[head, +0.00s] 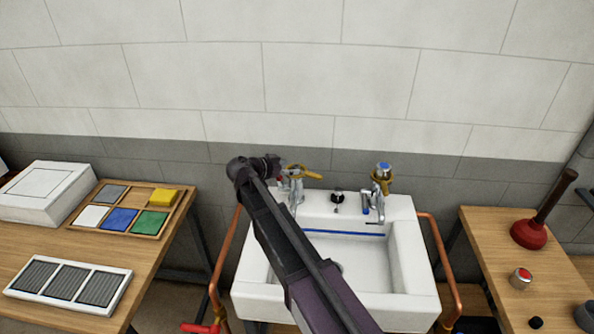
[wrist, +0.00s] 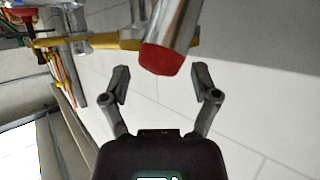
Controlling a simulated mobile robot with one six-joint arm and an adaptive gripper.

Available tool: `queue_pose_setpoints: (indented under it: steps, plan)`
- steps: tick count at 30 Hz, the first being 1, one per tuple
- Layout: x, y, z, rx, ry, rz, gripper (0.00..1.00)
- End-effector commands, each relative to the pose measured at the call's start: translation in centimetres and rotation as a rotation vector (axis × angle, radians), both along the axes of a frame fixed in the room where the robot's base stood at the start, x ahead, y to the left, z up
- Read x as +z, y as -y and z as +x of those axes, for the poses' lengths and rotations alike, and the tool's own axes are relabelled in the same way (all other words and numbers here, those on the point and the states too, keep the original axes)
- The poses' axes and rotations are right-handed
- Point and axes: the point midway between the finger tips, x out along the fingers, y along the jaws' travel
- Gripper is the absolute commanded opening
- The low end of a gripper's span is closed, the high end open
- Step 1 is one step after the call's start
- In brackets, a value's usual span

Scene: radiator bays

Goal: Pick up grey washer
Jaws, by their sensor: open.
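I cannot make out a grey washer for certain in either view. My gripper (head: 268,165) is at the left tap of the sink in the head view, partly hidden by my own arm. In the wrist view my gripper (wrist: 162,82) is open, with nothing between its two fingers. The red-capped end of the left tap (wrist: 158,58) is just beyond the fingertips. A yellow piece (wrist: 112,42) lies around or behind the tap; I cannot tell which. The left tap (head: 296,193) also shows in the head view, beside my arm.
The white sink (head: 408,250) has a right tap (head: 381,188) with a blue cap. On the left bench, a wooden tray (head: 181,208) holds several coloured squares, one grey (head: 111,193). A plunger (head: 529,234) stands on the right bench. Copper pipes (head: 440,255) flank the sink.

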Motion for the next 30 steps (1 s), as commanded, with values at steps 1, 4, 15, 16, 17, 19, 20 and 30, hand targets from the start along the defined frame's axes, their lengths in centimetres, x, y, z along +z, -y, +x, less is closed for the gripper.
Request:
queue_pose_setpoints:
  steps: [1,4,15,16,17,19,20,30]
  plan:
    - [-0.3,0.5,0.5,-0.001,0.0,0.0,0.78]
    - [-0.8,1.2,1.1,0.0,0.001,0.001,0.78]
    - [-0.9,1.7,1.6,0.001,0.0,0.0,0.78]
    - [-0.9,1.7,1.6,0.001,0.0,0.0,0.78]
    - [-0.9,1.7,1.6,0.001,0.0,0.0,0.78]
    - [-0.9,1.7,1.6,0.001,0.0,0.0,0.78]
    - [-0.9,1.7,1.6,0.001,0.0,0.0,0.78]
    - [-0.9,1.7,1.6,0.001,0.0,0.0,0.28]
